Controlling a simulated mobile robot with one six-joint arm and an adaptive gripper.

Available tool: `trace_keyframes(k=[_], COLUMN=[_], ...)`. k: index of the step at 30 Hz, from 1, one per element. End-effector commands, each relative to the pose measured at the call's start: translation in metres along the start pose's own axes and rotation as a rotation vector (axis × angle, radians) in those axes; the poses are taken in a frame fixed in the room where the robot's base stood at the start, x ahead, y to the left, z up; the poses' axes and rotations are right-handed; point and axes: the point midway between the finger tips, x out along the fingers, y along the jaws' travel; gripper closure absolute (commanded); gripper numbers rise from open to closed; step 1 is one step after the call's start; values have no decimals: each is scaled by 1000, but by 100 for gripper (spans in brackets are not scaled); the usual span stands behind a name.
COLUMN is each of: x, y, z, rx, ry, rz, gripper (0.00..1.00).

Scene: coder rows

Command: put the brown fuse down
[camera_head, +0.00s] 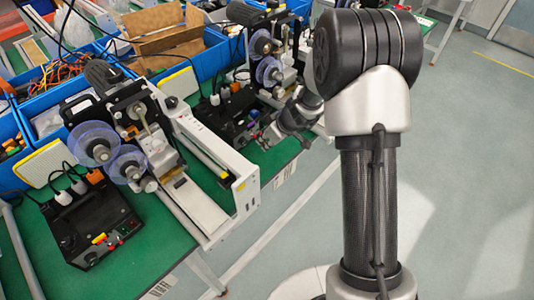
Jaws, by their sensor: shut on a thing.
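My gripper (268,138) is near the picture's middle, small and partly dark against the table. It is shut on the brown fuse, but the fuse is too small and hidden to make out. The gripper is over the right edge of the green table (284,152), beside a black device box (228,112) with coloured parts on top. I cannot tell whether the gripper or fuse touches the box. A second black box (92,228) with red and yellow small parts on it stands at the lower left.
Coder machines with blue-violet reels (95,143) and a long white frame (205,160) stand left of my gripper. Blue bins (60,100) with cables and cardboard line the back. The grey floor (460,200) on the right is clear.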

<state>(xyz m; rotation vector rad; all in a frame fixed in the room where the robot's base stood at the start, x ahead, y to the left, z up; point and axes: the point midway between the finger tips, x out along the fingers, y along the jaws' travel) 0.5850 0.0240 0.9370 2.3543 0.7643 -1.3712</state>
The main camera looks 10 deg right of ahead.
Motion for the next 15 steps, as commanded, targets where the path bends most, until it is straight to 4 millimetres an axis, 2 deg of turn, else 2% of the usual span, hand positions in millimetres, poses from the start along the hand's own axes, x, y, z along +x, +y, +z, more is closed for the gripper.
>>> trace_keyframes(k=[9, 15], x=[36, 40], y=[0, 0], z=[20, 22], rx=[1, -1], ry=[-1, 1], rz=[-1, 1], gripper=[97, 97])
